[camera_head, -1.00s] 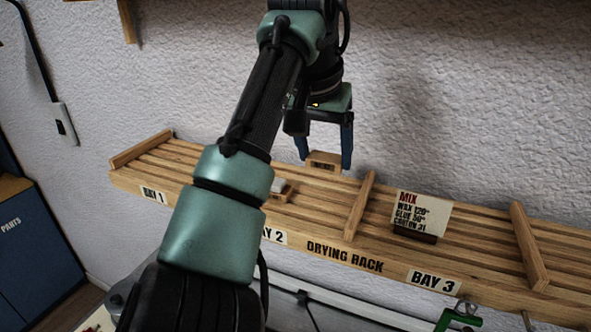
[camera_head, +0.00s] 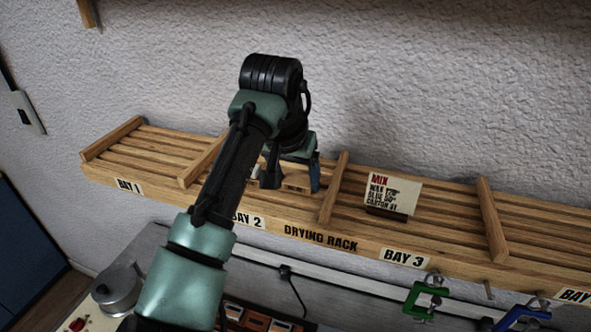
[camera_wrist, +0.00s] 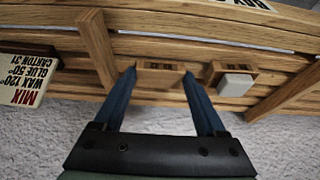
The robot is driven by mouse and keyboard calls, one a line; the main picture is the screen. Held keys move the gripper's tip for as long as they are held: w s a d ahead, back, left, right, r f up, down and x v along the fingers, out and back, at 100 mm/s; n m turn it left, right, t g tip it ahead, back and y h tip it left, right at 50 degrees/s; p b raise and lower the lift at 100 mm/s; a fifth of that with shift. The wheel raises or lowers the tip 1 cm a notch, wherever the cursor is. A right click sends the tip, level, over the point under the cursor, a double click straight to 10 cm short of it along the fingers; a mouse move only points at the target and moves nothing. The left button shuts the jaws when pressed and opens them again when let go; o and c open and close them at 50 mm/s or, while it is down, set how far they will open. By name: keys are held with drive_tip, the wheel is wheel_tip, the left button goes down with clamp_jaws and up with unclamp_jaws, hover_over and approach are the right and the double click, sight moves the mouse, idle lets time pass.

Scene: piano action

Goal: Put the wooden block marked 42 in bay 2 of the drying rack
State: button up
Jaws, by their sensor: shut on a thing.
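My gripper (camera_head: 293,186) is shut on a small wooden block (camera_head: 297,181), one blue finger on each side. The block also shows between the fingers in the wrist view (camera_wrist: 160,75); I cannot read a number on it. It is at bay 2 of the drying rack (camera_head: 320,238), between that bay's two dividers, low over or on the slats; I cannot tell if it touches them. The BAY 2 label (camera_head: 250,220) is partly hidden by my arm.
A second wooden block with a white piece (camera_wrist: 235,85) sits in the same bay, beside the held block with a gap. A divider (camera_head: 334,187) separates bay 3, which holds a MIX card (camera_head: 392,190). The textured wall is close behind the rack.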

drive_tip(key=shift+w+f, duration=0.1)
drive_tip(key=shift+f, duration=0.05)
drive_tip(key=o, duration=1.2)
drive_tip(key=shift+o, duration=0.2)
drive_tip(key=b+v, duration=0.3)
drive_tip(key=v, duration=0.9)
